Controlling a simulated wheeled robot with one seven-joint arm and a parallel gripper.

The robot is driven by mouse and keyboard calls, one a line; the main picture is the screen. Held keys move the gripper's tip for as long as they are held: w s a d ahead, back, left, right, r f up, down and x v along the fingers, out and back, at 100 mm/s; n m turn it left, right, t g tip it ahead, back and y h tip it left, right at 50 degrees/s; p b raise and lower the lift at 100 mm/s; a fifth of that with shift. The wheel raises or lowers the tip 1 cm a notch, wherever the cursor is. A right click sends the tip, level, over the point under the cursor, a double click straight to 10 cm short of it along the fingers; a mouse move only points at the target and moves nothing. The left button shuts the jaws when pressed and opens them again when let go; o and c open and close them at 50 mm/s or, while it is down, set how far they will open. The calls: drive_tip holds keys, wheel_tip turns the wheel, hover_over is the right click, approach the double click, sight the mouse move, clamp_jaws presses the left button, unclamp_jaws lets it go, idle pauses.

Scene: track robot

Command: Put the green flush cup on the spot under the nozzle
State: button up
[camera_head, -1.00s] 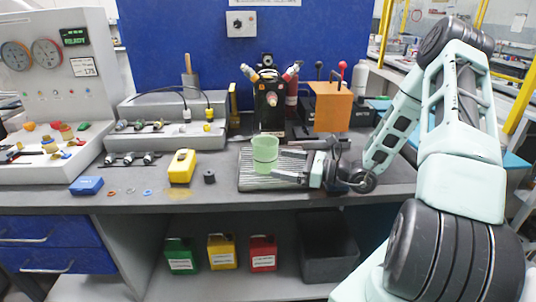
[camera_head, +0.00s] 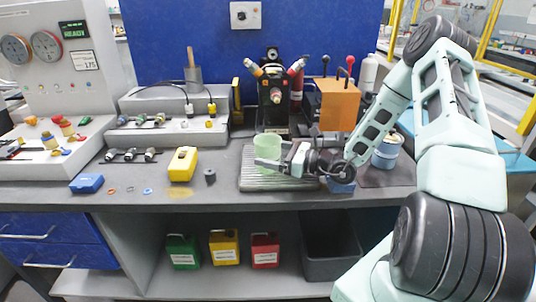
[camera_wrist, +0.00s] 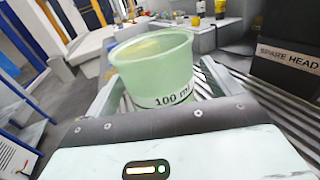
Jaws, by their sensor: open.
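The green flush cup (camera_head: 266,143) stands upright at the left part of the ribbed metal tray (camera_head: 255,183), in front of the black nozzle unit. A nozzle (camera_head: 275,97) shows on that unit's front, above and behind the cup. My gripper (camera_head: 262,164) is open and low over the tray, reaching in from the right. In the wrist view the cup (camera_wrist: 155,70), marked "100 ml", stands between my gripper's spread fingers (camera_wrist: 160,92). The fingers hide the cup's base in the head view. The spot under the nozzle cannot be made out.
An orange block (camera_head: 337,103) with levers stands behind right; a blue-grey canister (camera_head: 387,150) stands right of my wrist. A yellow case (camera_head: 182,164) and a small black cylinder (camera_head: 210,176) lie left of the tray. The bench front there is mostly clear.

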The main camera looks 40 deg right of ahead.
drive_tip(key=shift+w+a, duration=0.2)
drive_tip(key=shift+w, duration=0.1)
drive_tip(key=c, duration=1.1)
drive_tip(key=shift+c, duration=0.2)
drive_tip(key=shift+r, duration=0.1)
